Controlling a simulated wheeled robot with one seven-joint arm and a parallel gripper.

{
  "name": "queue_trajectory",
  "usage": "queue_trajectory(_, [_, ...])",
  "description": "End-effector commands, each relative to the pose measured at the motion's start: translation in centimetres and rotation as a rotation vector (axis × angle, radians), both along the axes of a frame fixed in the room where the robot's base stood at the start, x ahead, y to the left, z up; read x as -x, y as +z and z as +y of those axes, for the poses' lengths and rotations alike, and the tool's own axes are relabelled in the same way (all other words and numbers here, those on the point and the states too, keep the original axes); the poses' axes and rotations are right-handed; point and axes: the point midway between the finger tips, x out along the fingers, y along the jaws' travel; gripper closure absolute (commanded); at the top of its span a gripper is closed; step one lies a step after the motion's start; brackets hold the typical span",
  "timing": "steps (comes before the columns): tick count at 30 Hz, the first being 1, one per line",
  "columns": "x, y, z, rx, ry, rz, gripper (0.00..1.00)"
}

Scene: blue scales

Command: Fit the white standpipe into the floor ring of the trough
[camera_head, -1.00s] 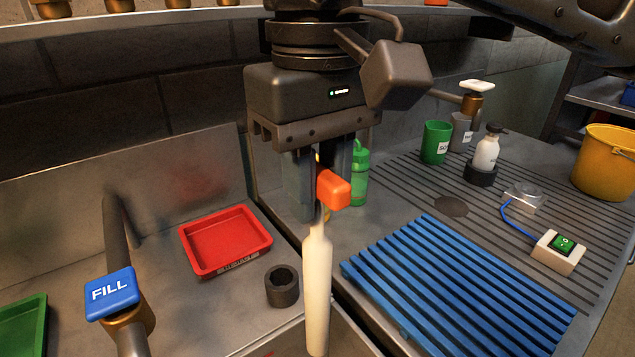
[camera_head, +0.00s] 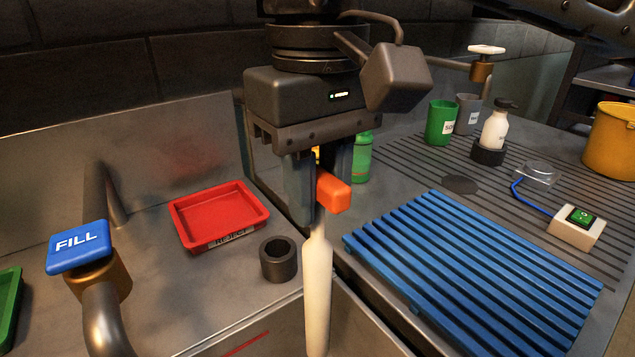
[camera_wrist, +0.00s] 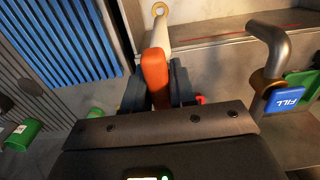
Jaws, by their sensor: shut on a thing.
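The white standpipe (camera_head: 317,290) hangs upright below my gripper (camera_head: 318,212), and its lower end runs near the bottom edge of the head view. An orange block (camera_head: 334,192) sits between the fingers at the pipe's top; my gripper is shut on it. In the wrist view the pipe (camera_wrist: 158,38) extends away from the fingers (camera_wrist: 157,82), with a ring-shaped end. The trough (camera_head: 240,344), with a red line on its wall, is partly in view below. I cannot make out the floor ring inside it.
A dark hollow collar (camera_head: 279,262) and a red reject tray (camera_head: 218,217) sit on the left ledge. A blue FILL handle (camera_head: 77,246) stands at far left.

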Motion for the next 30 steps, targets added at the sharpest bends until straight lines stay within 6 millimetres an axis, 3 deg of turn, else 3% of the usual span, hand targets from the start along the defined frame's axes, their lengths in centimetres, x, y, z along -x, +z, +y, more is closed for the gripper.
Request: queue_trajectory(30, [0.0,-9.4,0.0,0.0,0.0,0.0,1.0])
